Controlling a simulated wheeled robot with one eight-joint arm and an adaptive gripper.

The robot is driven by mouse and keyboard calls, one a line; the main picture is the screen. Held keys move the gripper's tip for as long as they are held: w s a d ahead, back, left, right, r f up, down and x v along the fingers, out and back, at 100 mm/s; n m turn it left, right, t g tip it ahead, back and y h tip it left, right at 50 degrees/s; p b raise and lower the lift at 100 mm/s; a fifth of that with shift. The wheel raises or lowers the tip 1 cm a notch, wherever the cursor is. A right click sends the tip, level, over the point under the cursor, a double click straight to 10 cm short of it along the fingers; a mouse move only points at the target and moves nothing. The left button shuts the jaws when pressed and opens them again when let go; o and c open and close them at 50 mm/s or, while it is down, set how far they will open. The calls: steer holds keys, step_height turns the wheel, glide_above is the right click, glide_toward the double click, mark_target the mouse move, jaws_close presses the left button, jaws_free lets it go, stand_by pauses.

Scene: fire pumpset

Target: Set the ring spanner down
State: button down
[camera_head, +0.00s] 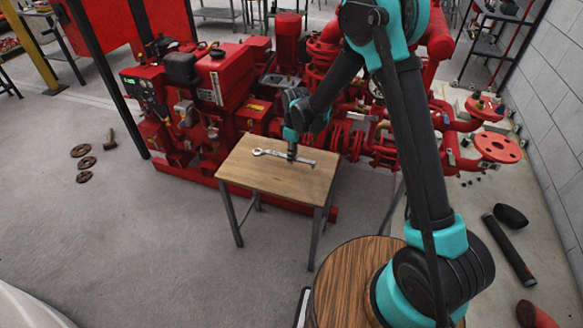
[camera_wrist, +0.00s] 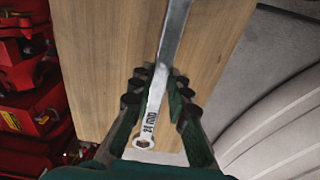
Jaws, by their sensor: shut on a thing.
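The ring spanner (camera_head: 277,155) is a silver metal tool at the small wooden table (camera_head: 245,175). In the head view it lies across the back part of the tabletop, ring end to the left. Whether it touches the wood or hangs just above it, I cannot tell. My gripper (camera_head: 292,157) points down at the table and is shut on the spanner. In the wrist view the spanner (camera_wrist: 157,93) runs between the two fingers of my gripper (camera_wrist: 160,95), with one ring end and its lettering towards the camera. Its far end runs out of that view.
The red pumpset (camera_head: 215,90) stands close behind the table, with red pipes and a flange (camera_head: 497,147) to the right. The front of the tabletop is bare.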

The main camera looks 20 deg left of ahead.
mark_target(292, 173)
steer(key=shift+f, duration=3.05)
steer(key=shift+f, duration=0.1)
steer(key=c, duration=1.5)
jaws_free()
steer(key=shift+o, duration=0.2)
steer(key=r, duration=1.2)
steer(key=shift+d+r, duration=0.1)
steer(key=shift+d, duration=0.15)
steer(key=shift+s, duration=0.15)
